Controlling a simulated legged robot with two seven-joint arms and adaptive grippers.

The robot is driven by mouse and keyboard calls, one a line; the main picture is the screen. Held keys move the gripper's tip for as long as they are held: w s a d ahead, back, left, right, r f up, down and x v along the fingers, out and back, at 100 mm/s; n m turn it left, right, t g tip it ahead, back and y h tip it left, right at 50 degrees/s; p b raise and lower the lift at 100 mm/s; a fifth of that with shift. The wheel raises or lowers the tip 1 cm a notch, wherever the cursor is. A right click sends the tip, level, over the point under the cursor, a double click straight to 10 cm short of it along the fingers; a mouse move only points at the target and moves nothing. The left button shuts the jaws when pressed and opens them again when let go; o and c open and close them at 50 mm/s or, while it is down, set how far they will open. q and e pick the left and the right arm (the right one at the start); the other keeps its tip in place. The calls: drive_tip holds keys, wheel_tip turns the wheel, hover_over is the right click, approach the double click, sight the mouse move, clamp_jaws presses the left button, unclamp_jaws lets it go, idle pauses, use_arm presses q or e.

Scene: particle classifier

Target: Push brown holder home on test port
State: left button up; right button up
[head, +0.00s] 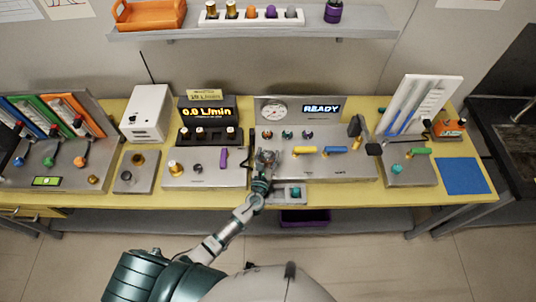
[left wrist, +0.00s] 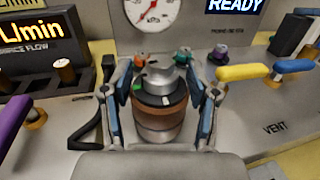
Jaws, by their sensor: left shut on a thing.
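The brown holder (left wrist: 158,118) is a round grey metal piece with a brown band, centred in the left wrist view. My left gripper (head: 266,162) is shut on the holder, one finger at each side, over the left end of the grey READY panel (head: 330,165). In the head view the gripper and wrist largely cover the holder. The test port is hidden beneath the holder, so I cannot tell how deep it sits. My right gripper is out of view.
Yellow (left wrist: 243,72) and blue (left wrist: 292,66) levers stand to the right of the holder. A black loop handle (left wrist: 88,130) and a purple lever (head: 223,158) are at left. A pressure gauge (head: 273,108) is behind. A small grey box (head: 288,194) lies in front.

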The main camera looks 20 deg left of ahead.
use_arm(q)
drive_tip(key=shift+f, duration=0.3)
drive_tip(key=o, duration=1.7)
drive_tip(key=shift+r, duration=0.1)
drive_tip(key=shift+s, duration=0.1)
drive_tip(key=s, duration=1.1)
drive_tip(key=shift+s+d, duration=0.3)
drive_tip(key=shift+s, duration=0.1)
